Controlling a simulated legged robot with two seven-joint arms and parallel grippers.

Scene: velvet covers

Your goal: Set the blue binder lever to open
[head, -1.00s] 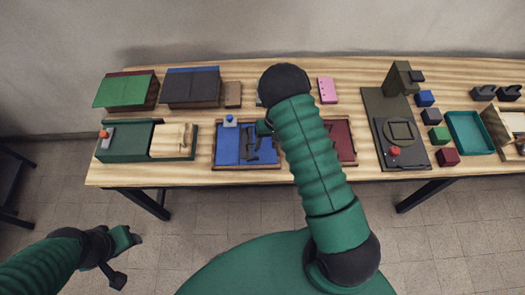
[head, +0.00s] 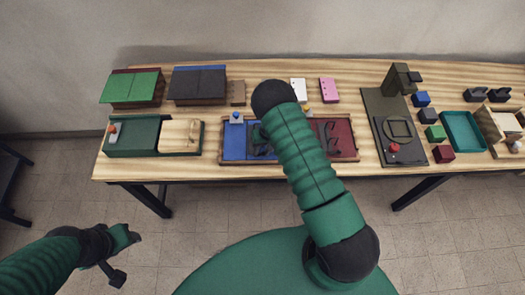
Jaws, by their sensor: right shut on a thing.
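The blue binder (head: 234,146) lies open on the table in a brown frame. Its lever has a blue knob (head: 236,115) on a pale base at the back left edge, and nothing touches the knob. My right gripper (head: 258,136) is over the right part of the blue binder, partly hidden by my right arm. It is shut at the dark rings (head: 260,151); the exact contact is hard to see. My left gripper (head: 118,258) hangs in front of the table, away from everything; its jaws are too unclear to read.
A maroon binder (head: 340,146) with dark rings is just right of the blue one, partly behind my arm. A green box with a wooden lid (head: 180,136) stands left. A dark green device (head: 392,110), coloured cubes and a teal tray (head: 462,132) are right.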

